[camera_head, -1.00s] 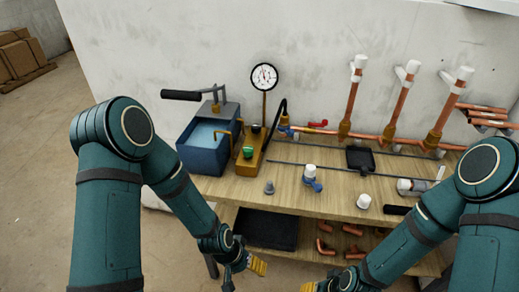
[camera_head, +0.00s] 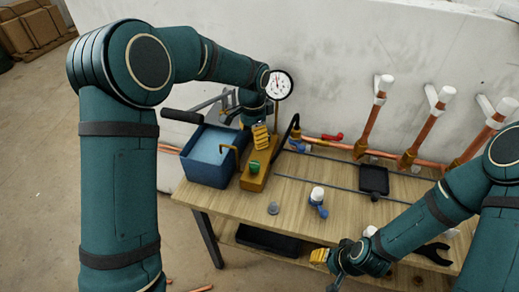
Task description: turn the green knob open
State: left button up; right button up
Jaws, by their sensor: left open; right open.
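The green knob (camera_head: 255,167) sits on the top of the brass-coloured pump block (camera_head: 262,178), beside the blue water tank (camera_head: 207,172). My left gripper (camera_head: 260,137) points down just above and behind the knob, with its yellow fingertips a short way from it. It is open and holds nothing that I can see. The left arm and gripper hide part of the pump behind the knob. My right gripper (camera_head: 322,257) is open and empty at the bench's front edge, well away from the knob.
A round pressure gauge (camera_head: 278,85) stands right beside the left arm. A black hose (camera_head: 291,130) curves behind the block. The pump's black handle (camera_head: 183,116) sticks out left. A blue-and-white valve (camera_head: 318,200) and a grey fitting (camera_head: 273,208) lie on the wooden bench (camera_head: 230,197).

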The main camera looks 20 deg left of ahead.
aim_at(254, 163)
pick_arm(q)
notch_tip(254, 163, down, 14)
jog(key=shift+w+r+b, duration=0.1)
jog(key=shift+r+b, duration=0.05)
jog(key=shift+b, duration=0.55)
grip_shut()
